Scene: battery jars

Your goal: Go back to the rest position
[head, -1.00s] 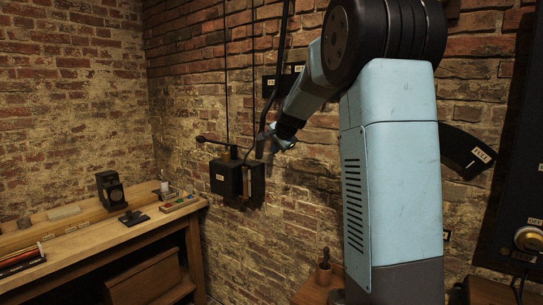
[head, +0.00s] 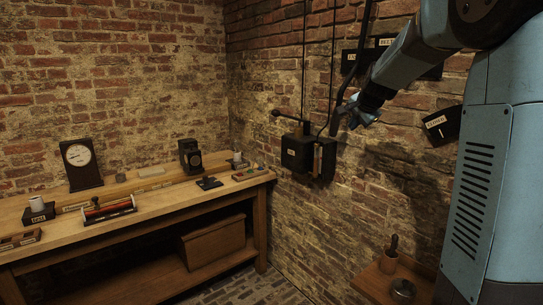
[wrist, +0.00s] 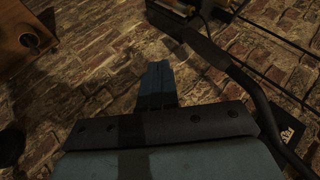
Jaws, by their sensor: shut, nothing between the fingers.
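My gripper (head: 357,119) hangs at the end of my blue arm in the head view, in front of the brick wall and to the right of a black wall box (head: 300,152). It looks small and dark there. In the wrist view my gripper's fingers (wrist: 158,84) are together with nothing between them, and brick wall shows beyond them. No contact with the wall or the box can be seen.
A wooden bench (head: 150,217) along the left walls carries a dial instrument (head: 82,164), a red coil (head: 109,209) and small items.

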